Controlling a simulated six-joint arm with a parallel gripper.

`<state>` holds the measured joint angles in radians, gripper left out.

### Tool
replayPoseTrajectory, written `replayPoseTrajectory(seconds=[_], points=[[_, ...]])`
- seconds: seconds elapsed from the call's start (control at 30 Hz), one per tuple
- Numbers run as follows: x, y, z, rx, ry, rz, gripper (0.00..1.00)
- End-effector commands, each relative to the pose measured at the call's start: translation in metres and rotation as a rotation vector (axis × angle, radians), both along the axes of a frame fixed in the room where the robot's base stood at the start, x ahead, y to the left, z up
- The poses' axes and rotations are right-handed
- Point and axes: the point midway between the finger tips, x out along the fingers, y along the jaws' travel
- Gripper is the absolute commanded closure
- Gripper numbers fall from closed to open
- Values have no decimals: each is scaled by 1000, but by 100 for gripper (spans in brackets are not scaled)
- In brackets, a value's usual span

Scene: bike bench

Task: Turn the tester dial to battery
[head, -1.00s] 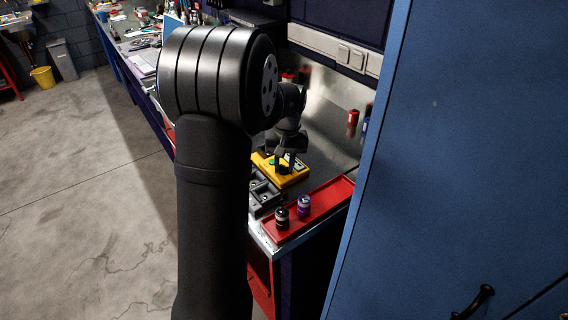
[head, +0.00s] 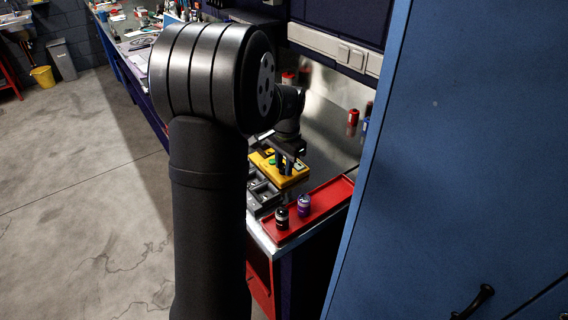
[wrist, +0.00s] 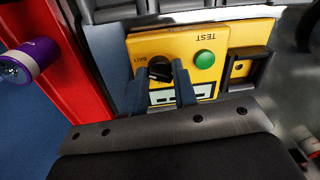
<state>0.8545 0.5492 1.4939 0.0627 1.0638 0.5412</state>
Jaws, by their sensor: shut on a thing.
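The yellow tester (head: 296,181) lies on the bench, and its face shows in the wrist view (wrist: 221,41). Its black dial (wrist: 159,66) sits beside a green button (wrist: 205,59) marked TEST, which reads upside down. A small label, seemingly BATT, is left of the dial. I cannot tell exactly where the dial points. My gripper (wrist: 161,74) is shut on the dial, with one finger on each side. In the head view my gripper (head: 285,166) reaches down onto the tester, and the dial is hidden there.
A red tray (head: 322,208) along the bench's near edge holds a purple-and-white cell (head: 304,205) and a black-and-white one (head: 282,218). A grey holder (head: 263,193) stands beside the tester. A tall blue cabinet (head: 460,150) closes off the right side.

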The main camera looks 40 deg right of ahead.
Motion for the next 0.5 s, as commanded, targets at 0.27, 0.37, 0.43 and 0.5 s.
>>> replayPoseTrajectory(seconds=[0.27,0.37,0.43,0.5], points=[[-1,-2,2,-4,-1,-101,97],[-1,-2,2,-4,-1,-116,97],[-1,-1,1,-4,-1,-123,97],[-1,-1,1,-4,-1,-126,97]])
